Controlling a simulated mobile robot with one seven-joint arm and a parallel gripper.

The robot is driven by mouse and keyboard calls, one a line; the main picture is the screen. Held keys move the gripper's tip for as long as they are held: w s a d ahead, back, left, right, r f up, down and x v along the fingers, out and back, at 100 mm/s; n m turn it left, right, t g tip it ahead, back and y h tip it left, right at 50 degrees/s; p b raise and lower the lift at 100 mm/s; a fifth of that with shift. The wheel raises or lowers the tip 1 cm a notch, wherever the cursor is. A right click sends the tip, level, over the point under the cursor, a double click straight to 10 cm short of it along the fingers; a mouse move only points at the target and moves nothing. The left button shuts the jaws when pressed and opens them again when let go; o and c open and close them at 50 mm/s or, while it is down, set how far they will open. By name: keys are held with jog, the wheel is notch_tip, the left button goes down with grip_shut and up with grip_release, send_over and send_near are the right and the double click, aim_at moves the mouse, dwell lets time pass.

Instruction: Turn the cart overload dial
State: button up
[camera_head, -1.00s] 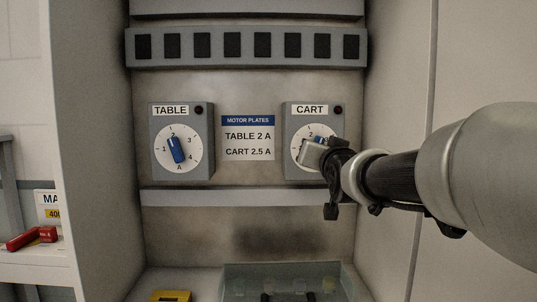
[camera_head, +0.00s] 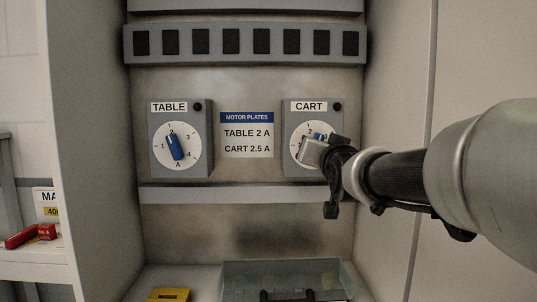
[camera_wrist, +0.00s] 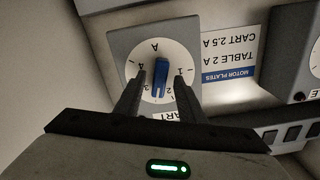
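The cart overload dial (camera_head: 297,145) is a white round face on a grey box labelled CART. Its blue knob is mostly hidden by my gripper in the head view. In the wrist view the dial appears upside down, with the blue knob (camera_wrist: 160,70) upright in the picture. My gripper (camera_wrist: 161,76) has its two dark fingers apart, one on each side of the knob, with a visible gap on both sides. In the head view my gripper (camera_head: 314,150) is in front of the dial, reaching in from the right.
The similar TABLE dial box (camera_head: 180,110) is to the left. Between them a plate (camera_head: 247,135) reads TABLE 2 A, CART 2.5 A. A ledge (camera_head: 235,195) runs below and a row of dark switches above. The cabinet's right wall is close beside my arm.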

jog(key=s, duration=1.6)
jog(key=shift+s+p, duration=0.25)
jog(key=shift+p, duration=0.05)
jog(key=s+f+n+g, duration=0.2)
jog(key=s+f+g, duration=0.45)
jog(key=f, duration=0.55)
jog(key=s+f+n+g, duration=0.1)
jog(key=s+f+g, duration=0.55)
jog(key=f, duration=0.65)
jog(key=s+r+p, duration=0.1)
jog(key=r+p, duration=0.9)
jog(key=p, duration=0.1)
jog(key=s+r+p, duration=0.2)
jog(key=r+p, duration=0.9)
jog(key=shift+s+n+t, duration=0.3)
jog(key=shift+a, duration=0.1)
jog(key=shift+c, duration=0.6)
